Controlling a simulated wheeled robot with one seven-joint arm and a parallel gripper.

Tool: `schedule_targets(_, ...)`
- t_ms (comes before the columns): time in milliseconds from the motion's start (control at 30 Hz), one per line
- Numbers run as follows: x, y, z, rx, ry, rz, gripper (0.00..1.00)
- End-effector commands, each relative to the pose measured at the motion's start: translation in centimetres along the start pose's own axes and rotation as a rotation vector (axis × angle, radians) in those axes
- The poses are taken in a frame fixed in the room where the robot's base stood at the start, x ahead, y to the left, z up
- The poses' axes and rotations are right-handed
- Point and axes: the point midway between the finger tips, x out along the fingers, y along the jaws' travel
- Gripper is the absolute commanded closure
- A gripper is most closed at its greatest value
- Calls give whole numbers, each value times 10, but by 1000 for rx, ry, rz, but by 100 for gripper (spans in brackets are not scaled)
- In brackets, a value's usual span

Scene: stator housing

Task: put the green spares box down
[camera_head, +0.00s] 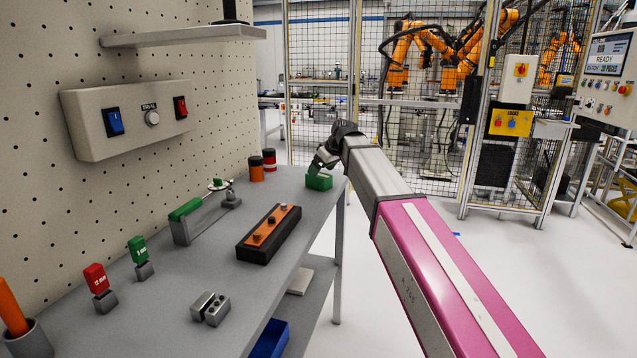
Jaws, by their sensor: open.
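The green spares box (319,182) is a small green open-topped box at the far right end of the grey workbench, close to its edge. It appears to rest on the bench top. My gripper (319,169) is just above and at the box, reaching in from the right, with its jaws open. The fingertips are small and dark here, so I cannot tell whether they touch the box walls.
An orange can (256,170) and a red-and-black can (269,160) stand left of the box. A black block with an orange top (269,233) and a green-handled fixture (195,218) lie nearer. Grey bench top (305,212) is clear between block and box.

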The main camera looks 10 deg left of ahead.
Motion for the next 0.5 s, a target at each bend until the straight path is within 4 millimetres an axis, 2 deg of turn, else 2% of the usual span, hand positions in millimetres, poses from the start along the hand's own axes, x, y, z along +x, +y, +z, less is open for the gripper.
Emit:
schedule_targets(267,20,3,0,0,-1,0,12)
schedule_targets(500,54,7,2,0,-1,0,12)
